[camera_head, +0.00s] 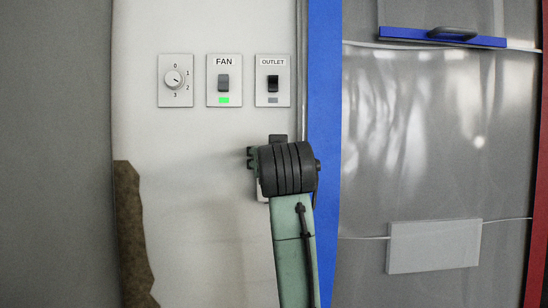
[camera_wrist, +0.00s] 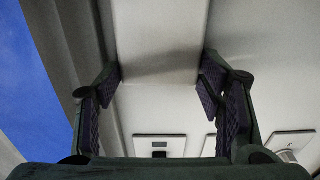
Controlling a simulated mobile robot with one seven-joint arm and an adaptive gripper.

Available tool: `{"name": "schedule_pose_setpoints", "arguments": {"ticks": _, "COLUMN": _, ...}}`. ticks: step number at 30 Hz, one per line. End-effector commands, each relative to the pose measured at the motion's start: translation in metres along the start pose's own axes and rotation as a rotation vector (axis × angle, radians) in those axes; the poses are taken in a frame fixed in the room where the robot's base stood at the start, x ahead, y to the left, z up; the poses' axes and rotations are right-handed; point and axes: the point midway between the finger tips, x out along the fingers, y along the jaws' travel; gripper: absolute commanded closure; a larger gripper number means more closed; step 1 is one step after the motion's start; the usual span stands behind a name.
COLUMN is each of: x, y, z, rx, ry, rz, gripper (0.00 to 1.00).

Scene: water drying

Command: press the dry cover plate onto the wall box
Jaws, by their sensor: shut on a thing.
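In the wrist view, my gripper (camera_wrist: 160,85) has one finger on each side of a pale flat plate, which I take to be the cover plate (camera_wrist: 160,35). The fingers are shut on its two side edges. In the head view, my gripper (camera_head: 278,142) is at the white wall, below the outlet switch, and my wrist covers most of it. A small pale edge (camera_head: 262,190) shows left of my wrist; I cannot tell whether it is the plate or the wall box. The wall box is otherwise hidden, and I cannot tell whether the plate touches it.
Above my gripper are a dial (camera_head: 174,80), a FAN switch (camera_head: 223,82) with a green lamp and an OUTLET switch (camera_head: 272,82) with a grey lamp. A brown patch (camera_head: 132,235) marks the lower left wall. A blue post (camera_head: 323,120) and clear sheeting (camera_head: 430,140) are right.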

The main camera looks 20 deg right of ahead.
Motion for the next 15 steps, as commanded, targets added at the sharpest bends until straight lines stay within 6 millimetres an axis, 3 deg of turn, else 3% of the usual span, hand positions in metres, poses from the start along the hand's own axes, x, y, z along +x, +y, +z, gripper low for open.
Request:
{"name": "schedule_pose_setpoints", "arguments": {"ticks": 4, "x": 0.0, "y": -0.0001, "z": -0.0005, "rx": 0.0, "ry": 0.001, "rz": 0.0, "gripper": 0.66}}
{"name": "schedule_pose_setpoints", "arguments": {"ticks": 5, "x": 0.0001, "y": -0.0001, "z": -0.0005, "rx": 0.0, "ry": 0.001, "rz": 0.0, "gripper": 0.38}}
{"name": "schedule_pose_setpoints", "arguments": {"ticks": 15, "x": 0.0, "y": -0.0001, "z": -0.0002, "rx": 0.0, "ry": 0.0, "rz": 0.0, "gripper": 0.15}}
